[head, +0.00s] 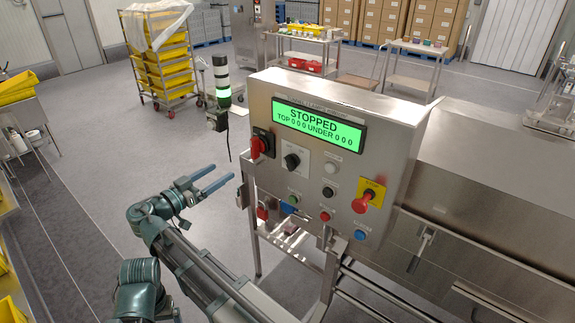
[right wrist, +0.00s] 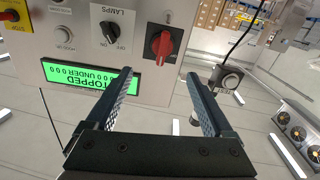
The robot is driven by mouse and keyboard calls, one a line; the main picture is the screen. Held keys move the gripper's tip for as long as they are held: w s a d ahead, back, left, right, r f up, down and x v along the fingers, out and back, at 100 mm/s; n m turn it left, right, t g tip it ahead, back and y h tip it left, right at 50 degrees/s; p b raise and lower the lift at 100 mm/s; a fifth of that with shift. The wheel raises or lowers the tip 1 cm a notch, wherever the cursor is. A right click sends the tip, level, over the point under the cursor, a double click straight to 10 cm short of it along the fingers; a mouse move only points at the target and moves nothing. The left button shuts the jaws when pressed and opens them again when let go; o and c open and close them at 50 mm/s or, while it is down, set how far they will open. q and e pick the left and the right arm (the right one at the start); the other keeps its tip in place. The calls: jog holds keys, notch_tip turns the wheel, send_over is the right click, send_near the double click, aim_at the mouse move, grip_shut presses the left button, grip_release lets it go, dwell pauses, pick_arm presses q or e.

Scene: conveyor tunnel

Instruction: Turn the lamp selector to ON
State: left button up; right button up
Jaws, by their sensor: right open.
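The lamp selector (head: 291,161) is a black knob on a pale square plate, below the green display on the steel panel. In the right wrist view the lamp selector (right wrist: 110,33) is at upper left under an upside-down LAMPS label; I cannot tell surely which mark it points at. My right gripper (head: 222,173) is left of the panel, apart from it, with its blue fingers toward it. In the right wrist view my right gripper (right wrist: 158,76) is open with nothing between its fingers; the knob lies beyond the left finger. My left gripper is not in view.
A red rotary switch (head: 257,146) sits just left of the selector, and a red emergency stop (head: 368,197) to its right. The display (head: 318,124) reads STOPPED. A signal tower (head: 222,82) stands behind the panel's left edge. Open floor lies left of the panel.

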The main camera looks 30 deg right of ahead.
jog(key=s+d+n, duration=0.1)
jog(key=n, duration=0.2)
jog(key=s+d+n, duration=0.1)
jog(key=s+n, duration=0.1)
jog(key=n, duration=0.1)
jog(key=s+d+n, duration=0.1)
jog(key=s+n, duration=0.1)
jog(key=n, duration=0.1)
jog(key=shift+f+n, duration=0.25)
jog(key=shift+n, duration=0.15)
jog(key=n, duration=1.3)
send_near(287, 165)
jog(key=b+x, duration=0.1)
jog(key=x, duration=0.8)
jog(key=shift+d, duration=0.15)
jog(key=c, duration=1.4)
